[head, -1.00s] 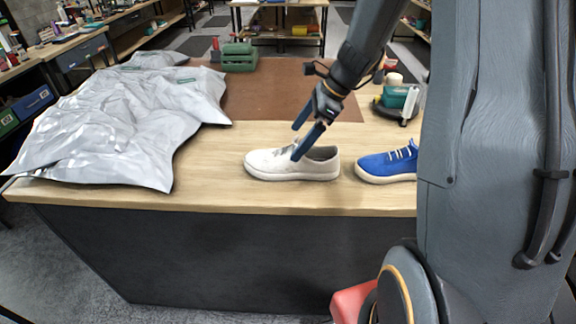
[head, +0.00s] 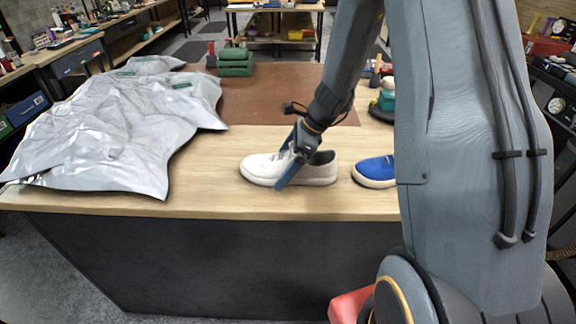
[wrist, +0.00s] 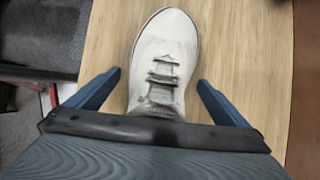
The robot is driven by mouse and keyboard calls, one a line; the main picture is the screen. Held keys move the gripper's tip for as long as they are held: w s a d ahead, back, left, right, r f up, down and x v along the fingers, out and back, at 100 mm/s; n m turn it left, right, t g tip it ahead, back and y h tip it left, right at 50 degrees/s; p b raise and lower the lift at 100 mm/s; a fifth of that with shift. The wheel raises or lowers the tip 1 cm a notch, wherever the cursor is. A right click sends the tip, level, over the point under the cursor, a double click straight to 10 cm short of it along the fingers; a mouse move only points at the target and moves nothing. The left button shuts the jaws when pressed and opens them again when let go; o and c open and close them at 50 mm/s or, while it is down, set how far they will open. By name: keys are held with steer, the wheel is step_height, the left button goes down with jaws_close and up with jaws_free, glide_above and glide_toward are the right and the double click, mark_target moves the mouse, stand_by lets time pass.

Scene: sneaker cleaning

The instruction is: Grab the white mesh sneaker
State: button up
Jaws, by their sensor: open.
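The white mesh sneaker (head: 259,169) stands upright on the wooden table near its front edge, toe to the left in the head view. My gripper (head: 281,170) is lowered over its middle, with the near finger in front of the shoe's side. In the wrist view the sneaker (wrist: 166,55) lies between the two open fingers of my gripper (wrist: 158,93), with a gap on each side. Its toe and laces show; its heel is hidden below my gripper.
A blue sneaker (head: 373,170) stands just right of the white one, partly hidden by my arm. A crumpled silver sheet (head: 110,130) covers the table's left. A brown mat (head: 270,95) and a green box (head: 235,62) lie behind. Bare wood (head: 210,180) lies left of the white sneaker.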

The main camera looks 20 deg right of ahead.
steer(key=shift+a+f, duration=0.15)
steer(key=shift+f, duration=0.15)
steer(key=shift+c, duration=0.3)
steer(key=c, duration=1.3)
steer(key=shift+c, duration=0.2)
